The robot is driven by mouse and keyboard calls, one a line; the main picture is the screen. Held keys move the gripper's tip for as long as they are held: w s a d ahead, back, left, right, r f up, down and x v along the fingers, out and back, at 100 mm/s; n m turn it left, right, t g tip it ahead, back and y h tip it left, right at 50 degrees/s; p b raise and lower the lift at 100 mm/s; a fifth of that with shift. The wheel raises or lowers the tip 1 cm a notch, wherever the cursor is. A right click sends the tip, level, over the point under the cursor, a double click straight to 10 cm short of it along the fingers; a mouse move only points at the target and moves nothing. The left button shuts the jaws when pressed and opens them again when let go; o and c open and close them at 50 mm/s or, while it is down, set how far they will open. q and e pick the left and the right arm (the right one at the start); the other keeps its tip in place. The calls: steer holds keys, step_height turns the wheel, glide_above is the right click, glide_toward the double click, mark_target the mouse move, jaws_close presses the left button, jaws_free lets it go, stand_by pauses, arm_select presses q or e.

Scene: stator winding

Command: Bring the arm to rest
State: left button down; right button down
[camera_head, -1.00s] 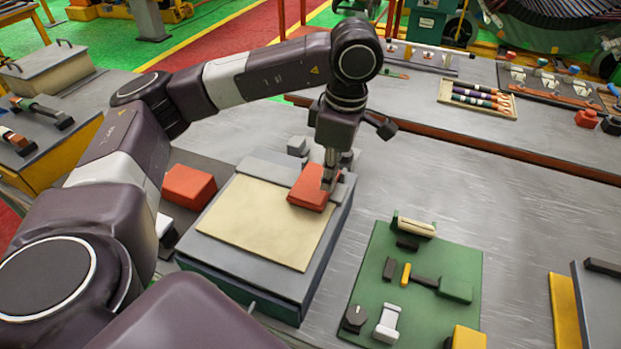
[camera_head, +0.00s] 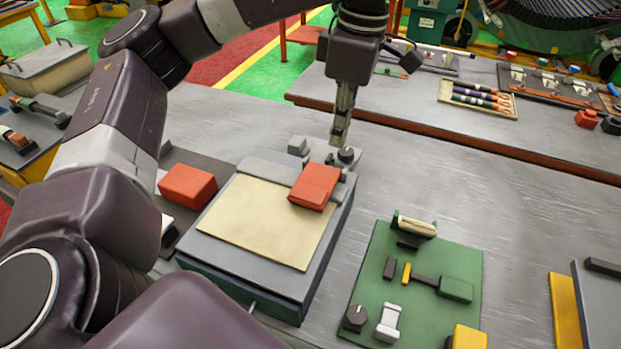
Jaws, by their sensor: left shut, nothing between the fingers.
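My left gripper (camera_head: 340,141) points down above the far right corner of the grey block fixture (camera_head: 270,275). It is shut and empty. A red block (camera_head: 314,186) lies on the fixture's top at the right of a cream sheet (camera_head: 265,222), clear of the fingers and a little nearer than they are. A second red block (camera_head: 187,185) sits on a dark plate to the left of the fixture. My right gripper is not in view.
A green board (camera_head: 425,275) with small tools lies at the front right of the grey table. A tray of coloured rods (camera_head: 477,100) stands on the far bench. Bare table lies between the fixture and that bench.

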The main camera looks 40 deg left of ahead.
arm_select(q)
steer(key=shift+r, duration=0.3)
stand_by(0.4)
